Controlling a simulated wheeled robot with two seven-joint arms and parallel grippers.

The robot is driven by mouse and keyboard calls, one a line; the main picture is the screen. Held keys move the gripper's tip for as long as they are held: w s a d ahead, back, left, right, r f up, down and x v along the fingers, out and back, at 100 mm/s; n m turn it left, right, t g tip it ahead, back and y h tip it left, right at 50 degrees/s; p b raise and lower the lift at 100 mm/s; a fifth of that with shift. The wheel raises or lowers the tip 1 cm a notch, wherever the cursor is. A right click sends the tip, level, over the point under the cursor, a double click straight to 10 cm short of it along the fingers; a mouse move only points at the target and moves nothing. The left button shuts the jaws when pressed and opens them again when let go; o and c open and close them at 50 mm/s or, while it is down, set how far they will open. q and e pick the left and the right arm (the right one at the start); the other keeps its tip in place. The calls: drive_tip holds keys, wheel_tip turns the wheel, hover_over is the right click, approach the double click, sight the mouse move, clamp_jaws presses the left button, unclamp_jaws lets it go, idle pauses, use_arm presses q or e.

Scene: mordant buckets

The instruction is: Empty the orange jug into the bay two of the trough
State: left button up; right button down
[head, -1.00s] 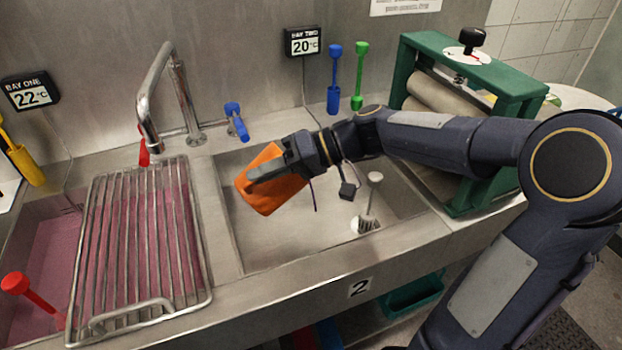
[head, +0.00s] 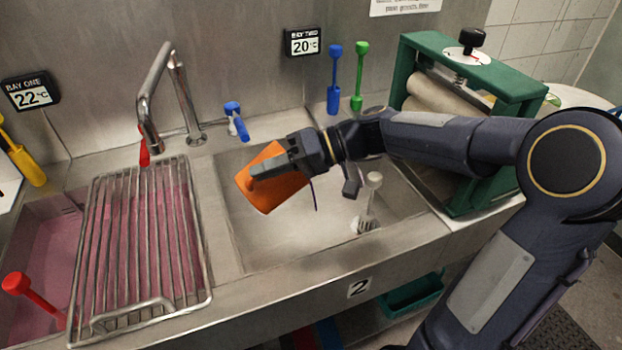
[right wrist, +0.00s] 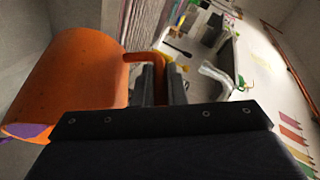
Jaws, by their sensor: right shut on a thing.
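The orange jug (head: 268,193) hangs tilted over bay two (head: 275,245), the right basin of the trough, marked "2" on its front. My right gripper (head: 272,168) is shut on the jug's handle. In the right wrist view the jug (right wrist: 75,85) fills the left side, its handle between the fingers (right wrist: 160,85). Purple shows at its lower left end in that view; I cannot tell whether it is liquid. A thin purple line shows beside the jug in the head view. No clear stream shows. My left gripper is not in view.
Bay one (head: 40,250), left, holds pink liquid under a wire rack (head: 140,245). A tap (head: 165,100) stands behind. A metal plunger-like piece (head: 370,200) stands in bay two. A green roller frame (head: 470,120) stands to the right.

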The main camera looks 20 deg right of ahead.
drive_tip(key=shift+w+d+r+y+p, duration=0.1)
drive_tip(key=shift+d+r+y+p, duration=0.25)
drive_tip(key=shift+d+r+y, duration=0.35)
idle(1.5)
drive_tip(key=shift+w+d+r+m+t+y+p, duration=0.1)
drive_tip(key=shift+d+r+m+t+y+p, duration=0.2)
drive_tip(key=shift+d, duration=0.45)
drive_tip(key=shift+w+d+r+m+y+p, duration=0.1)
drive_tip(key=shift+d+r+y+p, duration=0.15)
drive_tip(key=shift+d+y, duration=0.35)
idle(0.9)
drive_tip(key=shift+d+r+m+y+b, duration=0.15)
drive_tip(key=shift+d+r+y+b, duration=0.15)
drive_tip(key=shift+d, duration=0.3)
drive_tip(key=shift+d+r+m+y+b, duration=0.1)
drive_tip(key=shift+d+m+y+b, duration=0.1)
drive_tip(key=shift+d+y, duration=0.3)
idle(0.8)
